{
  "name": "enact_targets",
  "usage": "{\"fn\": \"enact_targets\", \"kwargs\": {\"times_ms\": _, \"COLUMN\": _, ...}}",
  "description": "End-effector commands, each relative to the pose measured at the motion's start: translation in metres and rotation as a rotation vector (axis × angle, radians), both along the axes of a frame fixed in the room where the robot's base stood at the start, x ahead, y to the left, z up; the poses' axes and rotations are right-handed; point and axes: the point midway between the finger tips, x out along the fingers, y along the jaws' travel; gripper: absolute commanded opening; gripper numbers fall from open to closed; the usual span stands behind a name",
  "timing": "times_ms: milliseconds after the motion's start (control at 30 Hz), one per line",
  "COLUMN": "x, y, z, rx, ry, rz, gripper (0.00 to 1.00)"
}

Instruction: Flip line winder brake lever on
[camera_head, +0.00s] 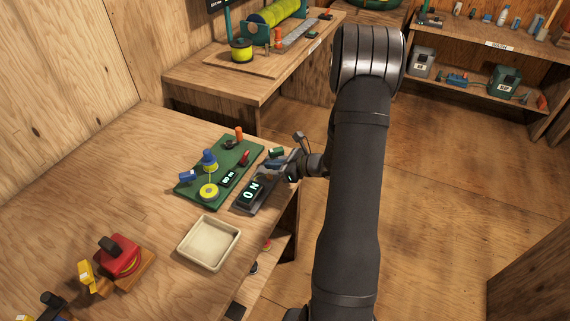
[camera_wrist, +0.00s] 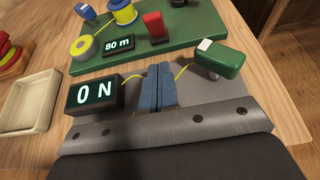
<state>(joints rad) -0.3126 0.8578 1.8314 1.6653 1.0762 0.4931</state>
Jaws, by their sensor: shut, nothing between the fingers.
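The line winder sits on a green board (camera_head: 222,170) on the near table, with a blue-topped yellow spool (camera_head: 209,160), a yellow reel (camera_head: 208,191) and an "80 m" counter (camera_wrist: 118,45). A dark box reading "ON" (camera_head: 252,190) stands beside the board and shows in the wrist view (camera_wrist: 94,94). A green block with a white end (camera_wrist: 220,58) stands to its right, with a yellow cord near it. A red upright piece (camera_wrist: 155,27) is on the board. Which part is the brake lever is unclear. My gripper (camera_wrist: 159,88) is shut and empty between "ON" box and green block; contact is unclear.
A cream tray (camera_head: 187,247) lies left of the "ON" box. A red device on a wooden base (camera_head: 120,256) is at the lower left. A second table (camera_head: 245,80) with tackle is behind, and a shelf (camera_head: 480,80) stands at the back right.

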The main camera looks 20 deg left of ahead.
Motion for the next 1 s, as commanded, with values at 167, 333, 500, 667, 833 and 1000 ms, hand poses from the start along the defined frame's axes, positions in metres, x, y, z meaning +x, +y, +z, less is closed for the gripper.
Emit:
{"fn": "enact_targets", "kwargs": {"times_ms": 167, "x": 0.0, "y": 0.034, "z": -0.006, "rx": 0.001, "ry": -0.004, "rz": 0.004, "gripper": 0.0}}
{"fn": "enact_targets", "kwargs": {"times_ms": 333, "x": 0.0, "y": 0.053, "z": 0.002, "rx": 0.0, "ry": -0.001, "rz": 0.002, "gripper": 0.0}}
{"fn": "enact_targets", "kwargs": {"times_ms": 500, "x": 0.0, "y": 0.06, "z": 0.005, "rx": 0.0, "ry": -0.001, "rz": -0.001, "gripper": 0.0}}
{"fn": "enact_targets", "kwargs": {"times_ms": 667, "x": 0.0, "y": 0.06, "z": 0.006, "rx": 0.0, "ry": 0.0, "rz": -0.001, "gripper": 0.0}}
{"fn": "enact_targets", "kwargs": {"times_ms": 833, "x": 0.0, "y": 0.06, "z": 0.006, "rx": -0.001, "ry": 0.0, "rz": -0.001, "gripper": 0.0}}
{"fn": "enact_targets", "kwargs": {"times_ms": 1000, "x": 0.0, "y": 0.061, "z": 0.007, "rx": -0.019, "ry": -0.003, "rz": 0.0, "gripper": 0.0}}
